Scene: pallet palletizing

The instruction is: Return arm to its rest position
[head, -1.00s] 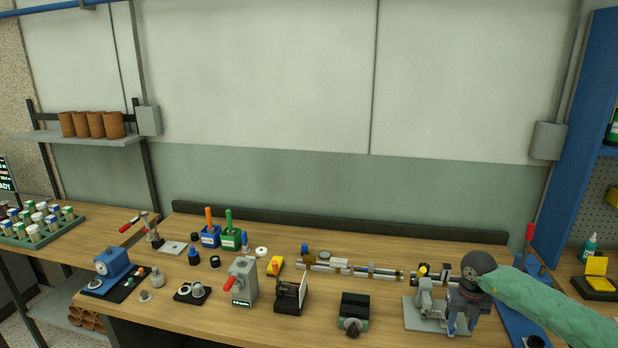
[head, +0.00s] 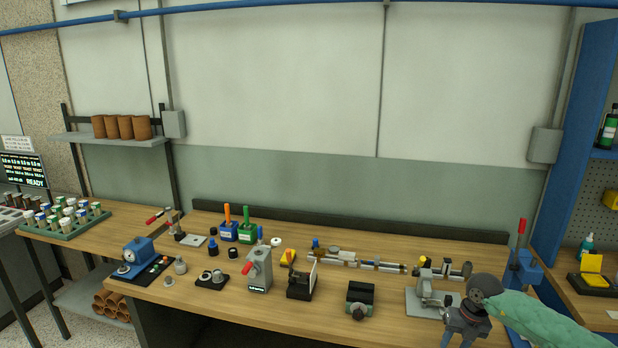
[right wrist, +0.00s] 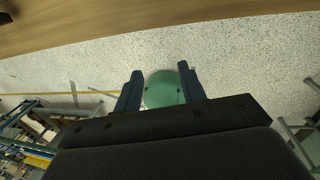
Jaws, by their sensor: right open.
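My right arm (head: 535,318) comes in from the lower right of the head view in a green sleeve. My right gripper (head: 462,335) points down by the front right of the bench, near a grey fixture. In the right wrist view my right gripper (right wrist: 158,80) has its two dark fingers apart. A round green shape (right wrist: 163,89) shows between and beyond them, over the speckled floor; I cannot tell what it is. No object touches the fingers. My left gripper is not in view.
The wooden bench (head: 225,291) holds a grey fixture (head: 425,295), a black block (head: 360,296) and a blue dial device (head: 133,257). A blue rack (head: 570,130) stands at right. A rack of vials (head: 65,222) is at left. Speckled floor (right wrist: 235,60) lies below the right gripper.

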